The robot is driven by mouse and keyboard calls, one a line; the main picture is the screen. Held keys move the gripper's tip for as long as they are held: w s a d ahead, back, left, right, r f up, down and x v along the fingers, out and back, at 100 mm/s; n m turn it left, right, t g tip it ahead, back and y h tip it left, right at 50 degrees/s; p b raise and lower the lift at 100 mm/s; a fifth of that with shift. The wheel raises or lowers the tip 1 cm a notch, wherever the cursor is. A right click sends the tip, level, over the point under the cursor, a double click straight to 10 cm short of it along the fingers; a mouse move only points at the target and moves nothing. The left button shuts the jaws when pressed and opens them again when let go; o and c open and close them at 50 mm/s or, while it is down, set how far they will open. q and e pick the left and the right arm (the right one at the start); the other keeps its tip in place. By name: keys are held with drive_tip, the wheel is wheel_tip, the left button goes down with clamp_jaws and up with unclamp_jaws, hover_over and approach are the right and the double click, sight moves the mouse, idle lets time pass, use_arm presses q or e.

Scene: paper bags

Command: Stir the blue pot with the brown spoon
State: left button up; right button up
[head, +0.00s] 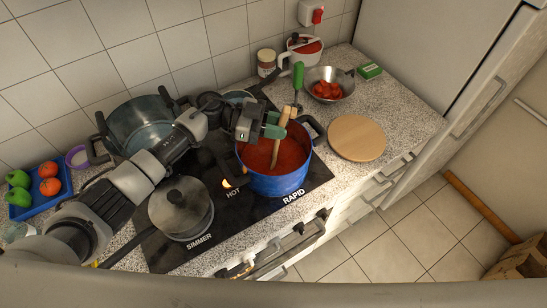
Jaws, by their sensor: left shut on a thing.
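The blue pot (278,183) stands on the stove at the burner marked RAPID. It holds a red sauce. The brown spoon (282,130) stands tilted in the pot, its lower end in the sauce and its handle rising above the rim. My left gripper (272,124) is above the back part of the pot and shut on the spoon's handle. The spoon's tip is hidden in the sauce. My right gripper is not in view.
A grey lidded pot (181,208) stands front left on the stove, and a large steel pot (142,122) behind it. A round wooden board (357,138) lies right of the blue pot. A metal bowl (343,84) with red pieces stands behind. A blue tray (38,193) is at left.

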use_arm(q)
drive_tip(key=shift+w+b, duration=0.35)
drive_tip(key=shift+w, duration=0.3)
drive_tip(key=r+p, duration=0.3)
drive_tip(key=shift+s+d, duration=0.15)
drive_tip(key=shift+d, duration=0.05)
drive_tip(key=shift+s+d+r+p, duration=0.15)
drive_tip(key=shift+r+p, duration=0.15)
drive_tip(key=shift+r, duration=0.3)
drive_tip(key=shift+w+d+r+p, duration=0.15)
drive_tip(key=shift+r+p, duration=0.1)
drive_tip(key=shift+r, duration=0.35)
drive_tip(key=shift+s+d+r, duration=0.15)
drive_tip(key=shift+d+r, duration=0.1)
drive_tip(key=shift+r, duration=0.95)
drive_tip(key=shift+s+d+r, duration=0.15)
drive_tip(key=shift+d+r, duration=0.05)
drive_tip(key=shift+r, duration=1)
drive_tip(key=shift+s+d+r, duration=0.15)
drive_tip(key=shift+d+r, duration=0.1)
drive_tip(key=shift+r, duration=0.95)
drive_tip(key=shift+r, duration=2.55)
